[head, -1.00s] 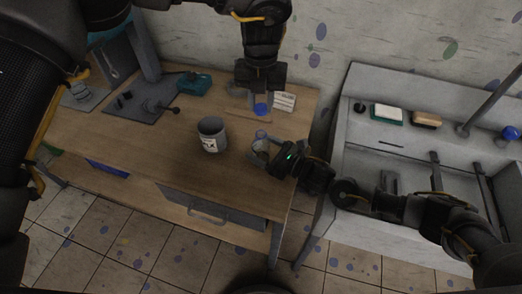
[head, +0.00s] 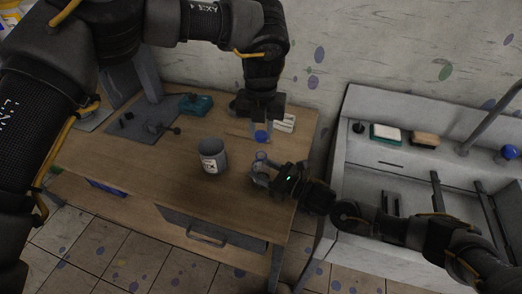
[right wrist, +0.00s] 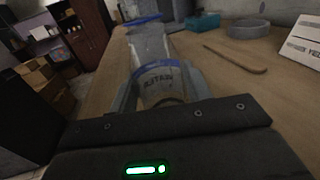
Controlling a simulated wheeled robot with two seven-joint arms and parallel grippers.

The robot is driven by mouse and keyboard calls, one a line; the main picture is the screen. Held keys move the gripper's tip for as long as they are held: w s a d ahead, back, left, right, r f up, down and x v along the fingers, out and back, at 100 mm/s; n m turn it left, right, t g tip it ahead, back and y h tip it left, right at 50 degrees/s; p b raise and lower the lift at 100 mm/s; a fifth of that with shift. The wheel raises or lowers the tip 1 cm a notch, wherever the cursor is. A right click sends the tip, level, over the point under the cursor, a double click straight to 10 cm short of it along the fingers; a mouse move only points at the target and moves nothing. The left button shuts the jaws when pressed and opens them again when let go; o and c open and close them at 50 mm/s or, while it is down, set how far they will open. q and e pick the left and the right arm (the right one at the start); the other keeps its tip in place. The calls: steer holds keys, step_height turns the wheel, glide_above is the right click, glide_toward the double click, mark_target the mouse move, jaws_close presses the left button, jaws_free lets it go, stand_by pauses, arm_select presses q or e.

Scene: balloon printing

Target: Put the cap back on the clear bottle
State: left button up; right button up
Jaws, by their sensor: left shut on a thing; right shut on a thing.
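The clear bottle (head: 259,168) stands at the table's right front part in the head view, with its label partly visible in the right wrist view (right wrist: 158,82). My right gripper (head: 264,173) is shut around it from the right. The blue cap (head: 262,136) is under my left gripper (head: 262,128), which is shut on it and points down. The cap shows behind and above the bottle in the head view, apart from it. I cannot tell the exact height gap between them.
A white card (head: 286,122) lies behind on the right, and a teal box (head: 196,104) at the back. A sink unit (head: 375,160) is right of the table. The front middle of the table (head: 150,172) is clear.

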mark_target(261, 142)
arm_select(q)
steer(key=shift+w+f, duration=0.1)
steer(key=shift+f, duration=1.5)
steer(key=shift+f, duration=0.85)
steer(key=shift+f, duration=0.6)
steer(key=m, duration=3.2)
steer(key=shift+m, duration=0.3)
